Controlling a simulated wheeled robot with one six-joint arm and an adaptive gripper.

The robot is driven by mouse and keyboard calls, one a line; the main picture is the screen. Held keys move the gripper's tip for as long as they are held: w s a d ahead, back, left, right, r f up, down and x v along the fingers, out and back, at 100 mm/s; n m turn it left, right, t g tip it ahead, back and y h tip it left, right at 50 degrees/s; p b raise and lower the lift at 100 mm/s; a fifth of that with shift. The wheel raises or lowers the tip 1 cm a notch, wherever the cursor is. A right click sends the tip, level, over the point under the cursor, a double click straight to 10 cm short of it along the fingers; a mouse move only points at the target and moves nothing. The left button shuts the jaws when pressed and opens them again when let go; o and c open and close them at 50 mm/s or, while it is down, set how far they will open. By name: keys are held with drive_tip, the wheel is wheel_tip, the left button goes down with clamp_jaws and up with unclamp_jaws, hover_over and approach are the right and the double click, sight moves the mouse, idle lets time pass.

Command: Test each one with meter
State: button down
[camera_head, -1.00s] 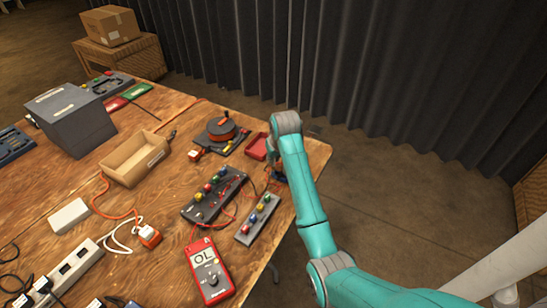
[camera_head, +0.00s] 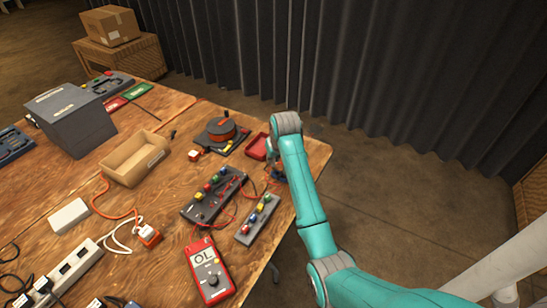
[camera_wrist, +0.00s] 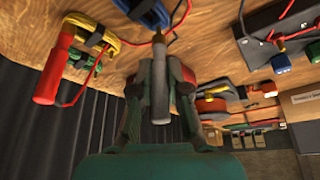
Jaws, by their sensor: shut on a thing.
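The red meter (camera_head: 210,272) lies at the table's front and its display reads "OL". Red and dark leads run near a dark board (camera_head: 213,196) with several coloured posts. A narrower grey strip (camera_head: 247,233) with several coloured pieces lies to its right. My gripper (camera_head: 279,172) is low at the table's right edge, partly hidden behind my arm. In the wrist view my gripper (camera_wrist: 160,95) is shut on a grey rod-like piece (camera_wrist: 159,75). I cannot tell exactly what that piece is. A red handle (camera_wrist: 50,75) with a red wire is at the left there.
A red tray (camera_head: 256,147) and an orange cable reel (camera_head: 222,131) are behind my gripper. An open cardboard box (camera_head: 124,180), a grey box (camera_head: 75,130) and a white power strip (camera_head: 75,266) stand farther left. Orange and white cables cross the wood.

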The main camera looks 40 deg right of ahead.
drive_tip(key=shift+f, duration=0.85)
idle(0.9)
drive_tip(key=c, duration=0.7)
unclamp_jaws()
drive_tip(key=shift+c, duration=0.2)
drive_tip(key=shift+r, duration=3.8)
